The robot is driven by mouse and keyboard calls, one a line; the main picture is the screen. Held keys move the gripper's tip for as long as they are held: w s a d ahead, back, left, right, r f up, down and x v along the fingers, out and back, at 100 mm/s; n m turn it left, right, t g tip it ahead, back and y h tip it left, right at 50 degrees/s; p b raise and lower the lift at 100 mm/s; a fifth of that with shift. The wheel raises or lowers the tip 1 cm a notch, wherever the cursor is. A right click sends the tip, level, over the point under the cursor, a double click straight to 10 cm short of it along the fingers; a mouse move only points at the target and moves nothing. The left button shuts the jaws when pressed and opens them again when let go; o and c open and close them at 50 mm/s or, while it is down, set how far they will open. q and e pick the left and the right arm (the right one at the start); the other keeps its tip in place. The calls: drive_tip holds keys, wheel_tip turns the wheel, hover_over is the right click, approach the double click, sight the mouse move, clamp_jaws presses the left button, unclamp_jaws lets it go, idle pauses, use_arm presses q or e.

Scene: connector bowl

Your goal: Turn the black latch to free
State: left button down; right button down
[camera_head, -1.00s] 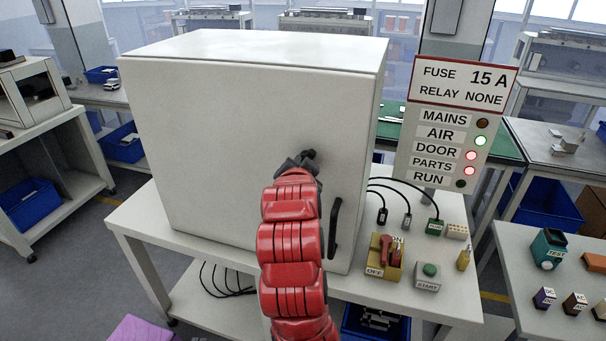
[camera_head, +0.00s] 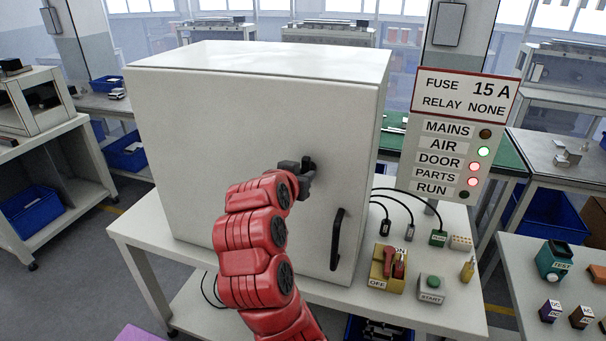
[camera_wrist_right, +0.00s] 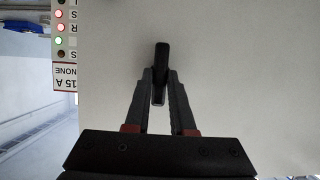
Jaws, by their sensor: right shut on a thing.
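The white cabinet (camera_head: 230,130) stands on a white table with its door shut. The black latch (camera_head: 308,161) is on the door, above the black handle (camera_head: 337,238). My right gripper (camera_head: 299,171) is at the latch, at the end of my red arm. In the right wrist view both fingers (camera_wrist_right: 160,98) close on the lower part of the latch (camera_wrist_right: 161,62), which lies lengthwise up the picture. The fingers hide the latch's base in part. My left gripper is not in view.
A sign (camera_head: 462,98) shows red lights for DOOR and PARTS, green for AIR. Right of the cabinet are a red switch on a yellow box (camera_head: 388,268), a START button (camera_head: 431,287) and several cables. A side table (camera_head: 530,300) with small parts stands at right.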

idle(0.4)
drive_tip(key=c, duration=0.8)
unclamp_jaws()
drive_tip(key=shift+o, duration=0.2)
drive_tip(key=b+v, duration=0.2)
drive_tip(key=v, duration=1.5)
drive_tip(key=shift+r, duration=0.15)
drive_tip(key=shift+s, duration=0.1)
